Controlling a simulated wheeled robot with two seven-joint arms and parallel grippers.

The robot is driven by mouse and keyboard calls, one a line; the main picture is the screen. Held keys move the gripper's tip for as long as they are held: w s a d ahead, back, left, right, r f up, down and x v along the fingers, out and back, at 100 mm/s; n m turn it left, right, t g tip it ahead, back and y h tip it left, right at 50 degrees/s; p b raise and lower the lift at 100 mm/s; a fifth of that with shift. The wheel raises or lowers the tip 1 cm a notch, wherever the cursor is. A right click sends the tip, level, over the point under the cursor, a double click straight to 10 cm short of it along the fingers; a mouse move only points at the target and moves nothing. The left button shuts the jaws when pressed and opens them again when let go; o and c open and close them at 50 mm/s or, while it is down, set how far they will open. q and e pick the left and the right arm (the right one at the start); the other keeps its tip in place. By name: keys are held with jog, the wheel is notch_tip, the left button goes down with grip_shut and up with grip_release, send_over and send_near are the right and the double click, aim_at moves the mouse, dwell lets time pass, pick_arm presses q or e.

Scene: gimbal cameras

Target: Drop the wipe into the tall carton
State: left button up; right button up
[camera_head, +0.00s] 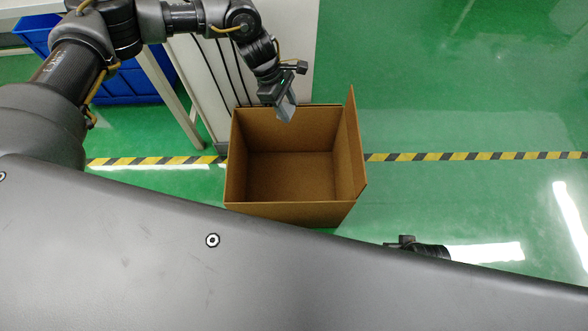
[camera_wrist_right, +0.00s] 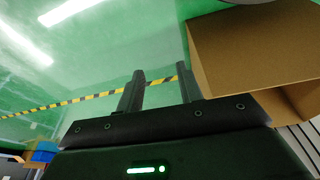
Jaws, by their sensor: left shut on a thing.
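The tall carton (camera_head: 290,215) is an open brown cardboard box on the floor, with its inside empty; it also shows in the right wrist view (camera_wrist_right: 255,50) at the right. My left gripper (camera_head: 284,104) is over the carton's far wall, pointing down. It is shut on a small grey-blue piece, which looks like the wipe (camera_head: 287,110); the fingers partly hide it. My right gripper shows in the right wrist view (camera_wrist_right: 160,85) with its two fingers apart and nothing between them, beside the carton. In the head view the right arm is mostly hidden behind my body.
A white table or cabinet (camera_head: 205,70) stands behind and left of the carton, with a blue bin (camera_head: 125,85) at far left. Yellow-black tape (camera_head: 470,156) crosses the green floor. The floor to the right is clear.

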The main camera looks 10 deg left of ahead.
pick_arm(q)
jog(key=shift+f, duration=0.4)
pick_arm(e)
jog(key=shift+r, duration=0.4)
pick_arm(q)
jog(key=o, duration=1)
jog(key=shift+o, duration=0.2)
jog(key=shift+r, duration=0.1)
jog(key=v, duration=1)
jog(key=shift+r, duration=0.3)
pick_arm(e)
jog(key=shift+f, duration=0.35)
pick_arm(q)
jog(key=shift+a, duration=0.1)
pick_arm(e)
jog(key=shift+r, duration=0.1)
